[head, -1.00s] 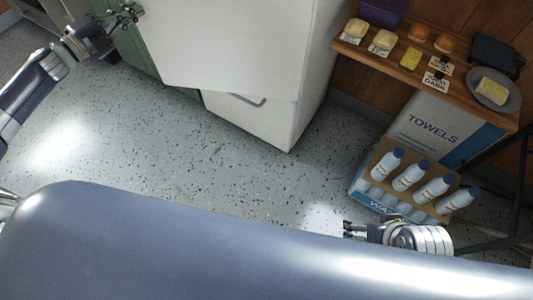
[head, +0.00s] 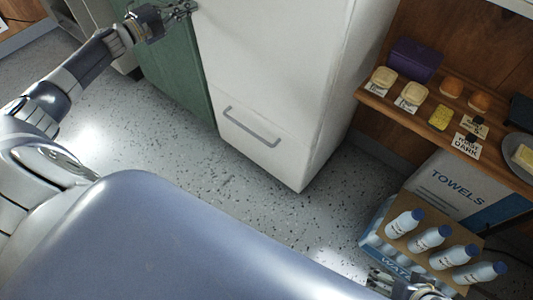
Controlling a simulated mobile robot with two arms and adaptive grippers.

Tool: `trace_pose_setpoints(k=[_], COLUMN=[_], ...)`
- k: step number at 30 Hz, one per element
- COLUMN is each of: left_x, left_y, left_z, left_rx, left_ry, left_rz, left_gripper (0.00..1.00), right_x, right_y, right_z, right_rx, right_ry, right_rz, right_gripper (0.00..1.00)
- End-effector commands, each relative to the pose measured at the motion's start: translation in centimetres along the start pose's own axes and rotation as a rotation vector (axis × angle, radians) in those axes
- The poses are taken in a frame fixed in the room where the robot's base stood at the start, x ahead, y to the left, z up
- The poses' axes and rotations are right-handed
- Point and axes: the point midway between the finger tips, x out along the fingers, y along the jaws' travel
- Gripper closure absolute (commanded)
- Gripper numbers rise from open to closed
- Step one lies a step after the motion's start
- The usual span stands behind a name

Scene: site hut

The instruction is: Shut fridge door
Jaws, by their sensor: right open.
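The white fridge (head: 290,75) stands at the top centre, and its front now looks nearly flat, with no clear gap between door and body. The top of the fridge is out of the picture. A grey handle (head: 252,127) shows on its lower front. My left gripper (head: 190,9) is at the fridge's left front edge, by the green cabinet; whether it touches the door, and its jaw state, I cannot tell. My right gripper (head: 376,279) is open and empty at the bottom right, low beside the water bottles and away from the fridge.
A green cabinet (head: 172,58) adjoins the fridge on the left. Below are a towels box (head: 455,190) and a pack of water bottles (head: 428,238). The speckled floor (head: 270,205) in front is clear.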

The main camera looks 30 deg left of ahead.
Motion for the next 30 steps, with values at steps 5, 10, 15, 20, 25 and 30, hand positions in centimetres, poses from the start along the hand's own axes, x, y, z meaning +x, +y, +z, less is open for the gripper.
trace_pose_setpoints(k=[5, 10, 15, 20, 25, 30], left_x=[-0.24, -0.28, -0.25, -0.22, -0.21, -0.19], left_y=[-0.04, -0.23, -0.42, -0.62, -0.71, -0.77], left_z=[0.51, 0.71, 0.79, 0.83, 0.83, 0.74], left_rx=[0.0, 0.0, 0.001, 0.001, 0.001, 0.001], left_ry=[-0.011, -0.016, -0.019, -0.02, -0.019, -0.017], left_rz=[-0.001, -0.004, -0.007, -0.01, -0.012, -0.012], left_gripper=[1.0, 1.0, 1.0, 1.0, 1.0, 1.0], right_x=[0.05, 0.06, 0.05, 0.05, 0.05, -0.08], right_y=[-0.06, -0.14, -0.18, -0.19, -0.2, -0.18], right_z=[-0.61, -0.71, -0.7, -0.66, -0.64, -0.45], right_rx=[0.0, 0.0, 0.0, 0.0, 0.0, 0.0], right_ry=[0.023, 0.027, 0.026, 0.025, 0.024, 0.013], right_rz=[-0.001, -0.003, -0.004, -0.004, -0.004, -0.004], right_gripper=[0.16, 0.16, 0.16, 0.16, 0.16, 0.16])
